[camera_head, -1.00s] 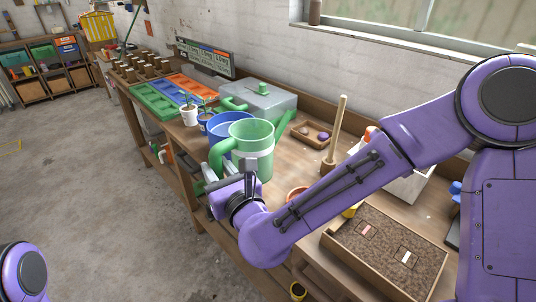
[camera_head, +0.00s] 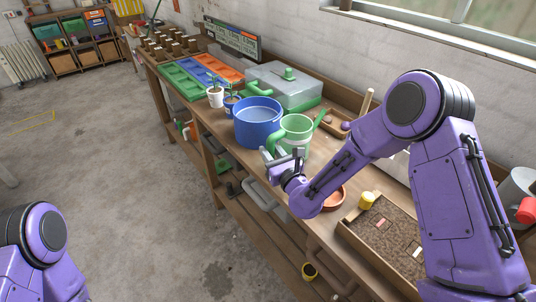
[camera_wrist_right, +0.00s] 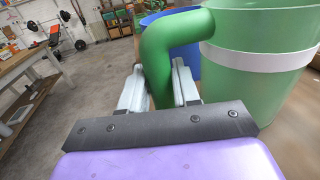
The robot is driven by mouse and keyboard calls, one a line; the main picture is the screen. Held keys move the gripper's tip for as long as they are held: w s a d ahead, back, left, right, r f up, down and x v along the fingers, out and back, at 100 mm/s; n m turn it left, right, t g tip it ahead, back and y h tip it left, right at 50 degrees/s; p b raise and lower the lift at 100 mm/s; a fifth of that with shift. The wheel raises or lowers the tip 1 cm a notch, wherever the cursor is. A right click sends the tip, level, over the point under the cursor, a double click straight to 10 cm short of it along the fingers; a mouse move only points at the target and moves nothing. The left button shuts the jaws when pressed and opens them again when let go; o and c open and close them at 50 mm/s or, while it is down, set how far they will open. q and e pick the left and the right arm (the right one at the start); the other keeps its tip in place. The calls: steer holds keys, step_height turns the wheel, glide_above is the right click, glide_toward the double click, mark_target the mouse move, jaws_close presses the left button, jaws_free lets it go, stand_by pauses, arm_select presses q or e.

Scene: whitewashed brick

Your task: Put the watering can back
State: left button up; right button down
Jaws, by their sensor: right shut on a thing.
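The watering can (camera_head: 297,124) is a green, open-topped vessel with a white band and a green loop handle. It is at the bench, just right of a blue tub (camera_head: 258,128); I cannot tell whether its base touches the bench. My right gripper (camera_head: 281,158) is shut on the can's handle at its near left side. In the right wrist view the handle (camera_wrist_right: 165,50) passes between the two fingers, and the banded body (camera_wrist_right: 262,60) fills the right side. My left gripper is out of view; only part of my left arm shows at lower left.
The wooden bench (camera_head: 225,132) carries a grey case with a green handle (camera_head: 285,85), seed trays (camera_head: 184,80), potted seedlings (camera_head: 215,97), a terracotta dish (camera_head: 334,198) and a soil tray (camera_head: 385,238). A brick wall stands behind. The concrete floor at left is open.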

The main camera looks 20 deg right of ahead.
steer(key=shift+f, duration=0.6)
steer(key=shift+w+d+f, duration=0.15)
steer(key=shift+d+f, duration=0.05)
steer(key=shift+f, duration=0.25)
steer(key=shift+a+f, duration=0.15)
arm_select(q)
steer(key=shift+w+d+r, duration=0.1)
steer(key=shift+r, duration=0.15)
arm_select(e)
steer(key=c, duration=0.8)
jaws_free()
steer(key=shift+r, duration=0.3)
steer(key=s+b, duration=0.1)
steer(key=s, duration=0.3)
steer(key=s+d+b, duration=0.1)
steer(key=s, duration=0.2)
steer(key=s+d+b, duration=0.1)
steer(key=s, duration=0.3)
steer(key=shift+s+f, duration=0.15)
steer(key=shift+s, duration=0.4)
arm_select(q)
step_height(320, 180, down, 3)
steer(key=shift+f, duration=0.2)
